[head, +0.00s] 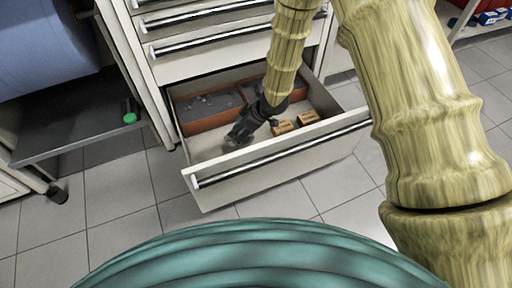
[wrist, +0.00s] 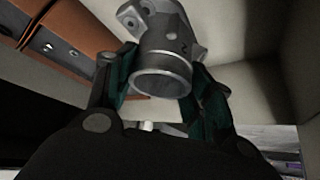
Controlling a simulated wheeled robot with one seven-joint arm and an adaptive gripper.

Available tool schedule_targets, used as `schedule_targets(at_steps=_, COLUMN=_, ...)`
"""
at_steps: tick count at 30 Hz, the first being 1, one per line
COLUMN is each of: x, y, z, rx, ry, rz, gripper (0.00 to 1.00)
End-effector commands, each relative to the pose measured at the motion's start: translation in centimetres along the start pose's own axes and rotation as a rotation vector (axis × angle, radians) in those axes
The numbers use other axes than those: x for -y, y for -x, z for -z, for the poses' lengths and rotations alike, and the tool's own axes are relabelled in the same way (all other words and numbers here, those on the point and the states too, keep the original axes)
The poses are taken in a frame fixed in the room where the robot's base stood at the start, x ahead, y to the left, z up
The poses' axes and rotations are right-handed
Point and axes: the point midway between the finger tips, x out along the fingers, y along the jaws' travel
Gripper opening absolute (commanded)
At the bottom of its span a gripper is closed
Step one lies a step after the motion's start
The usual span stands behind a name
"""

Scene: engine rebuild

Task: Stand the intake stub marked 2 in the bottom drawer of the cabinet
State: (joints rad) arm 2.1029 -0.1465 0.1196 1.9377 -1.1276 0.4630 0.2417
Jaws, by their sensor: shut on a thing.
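My gripper (wrist: 160,88) is shut on a grey metal intake stub (wrist: 165,62), a short tube with a flange that has bolt holes. The stub is between the two fingers, its round open end toward the wrist camera and its flange away. The stub is dark and hard to make out there. Whether it touches the drawer floor cannot be told.
Orange-brown trays (head: 205,122) with dark inserts and small parts line the back of the drawer. Wooden blocks (head: 283,127) lie on its floor to the right of my gripper. The drawer floor at the front left looks clear. A dark shelf (head: 90,135) stands left of the cabinet.

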Motion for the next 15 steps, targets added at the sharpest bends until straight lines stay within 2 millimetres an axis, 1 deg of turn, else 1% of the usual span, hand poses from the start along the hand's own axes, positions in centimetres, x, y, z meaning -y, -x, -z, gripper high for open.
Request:
schedule_targets(at_steps=1, x=0.0, y=-0.7, z=-0.4, rx=0.001, ry=0.000, rz=0.001, gripper=0.19)
schedule_targets(at_steps=9, x=0.0, y=-4.2, z=-2.7, rx=0.001, ry=0.000, rz=0.000, gripper=0.19)
schedule_targets(at_steps=15, x=0.0, y=-5.2, z=-3.4, rx=0.000, ry=-0.001, rz=0.000, gripper=0.19)
